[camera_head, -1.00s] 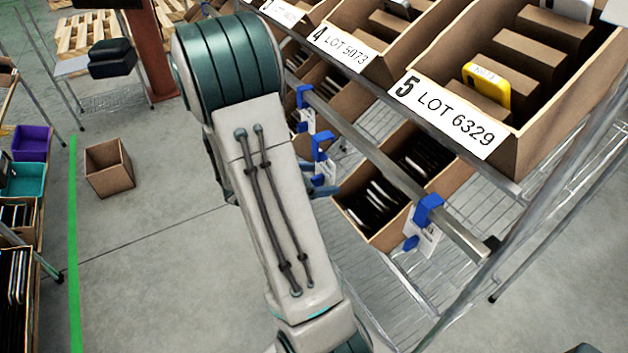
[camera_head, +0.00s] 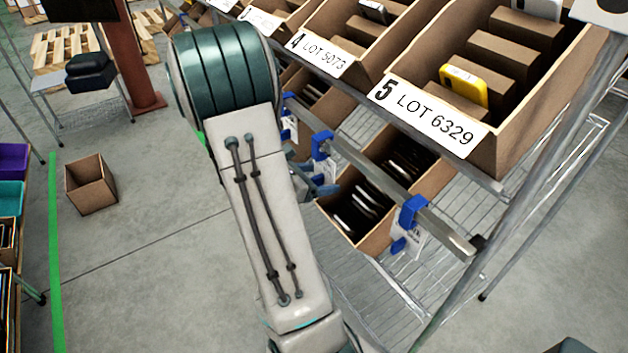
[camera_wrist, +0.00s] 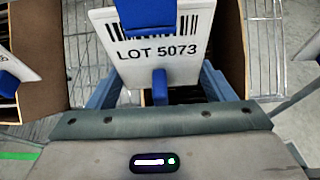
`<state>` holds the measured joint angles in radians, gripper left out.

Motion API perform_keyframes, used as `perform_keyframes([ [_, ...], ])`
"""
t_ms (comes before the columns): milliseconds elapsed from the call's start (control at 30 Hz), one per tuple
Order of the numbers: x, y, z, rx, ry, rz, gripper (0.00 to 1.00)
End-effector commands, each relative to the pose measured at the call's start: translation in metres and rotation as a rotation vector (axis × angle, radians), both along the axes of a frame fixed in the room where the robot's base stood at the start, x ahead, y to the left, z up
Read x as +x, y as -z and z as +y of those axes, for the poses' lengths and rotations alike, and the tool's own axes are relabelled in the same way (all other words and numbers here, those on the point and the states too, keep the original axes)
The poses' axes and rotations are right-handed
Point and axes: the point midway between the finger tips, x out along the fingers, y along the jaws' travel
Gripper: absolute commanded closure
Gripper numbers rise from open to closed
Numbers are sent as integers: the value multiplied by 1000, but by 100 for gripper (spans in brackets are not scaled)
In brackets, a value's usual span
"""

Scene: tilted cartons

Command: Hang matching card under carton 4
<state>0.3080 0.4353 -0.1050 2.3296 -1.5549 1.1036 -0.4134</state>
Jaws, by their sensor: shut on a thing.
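Carton 4 (camera_head: 319,53) stands tilted on the upper shelf, its front label reading LOT 5073. In the wrist view, a white card (camera_wrist: 185,66) with a barcode and LOT 5073 hangs from a blue hook (camera_wrist: 148,12). My gripper (camera_head: 328,188) is shut on this card's holder, with the blue lower tab (camera_wrist: 160,86) between my fingers. In the head view the hook (camera_head: 322,145) is at the front rail (camera_head: 370,172); I cannot tell whether it rests on it. My arm hides part of the rail's left stretch.
Carton 5 (camera_head: 424,112), LOT 6329, is right of carton 4. Another blue-hooked card (camera_head: 408,232) hangs farther right on the rail, and one (camera_head: 289,125) hangs left. Lower boxes (camera_head: 440,183) sit behind the rail. An open box (camera_head: 90,183) lies on the floor.

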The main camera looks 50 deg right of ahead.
Motion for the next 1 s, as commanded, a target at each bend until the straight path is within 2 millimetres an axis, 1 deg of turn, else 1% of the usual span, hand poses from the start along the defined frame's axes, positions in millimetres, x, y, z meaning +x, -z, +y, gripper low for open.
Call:
perform_keyframes([
  [967,-11,0,-43,-1,1,0,56],
  [1000,-11,3,-44,0,1,0,56],
])
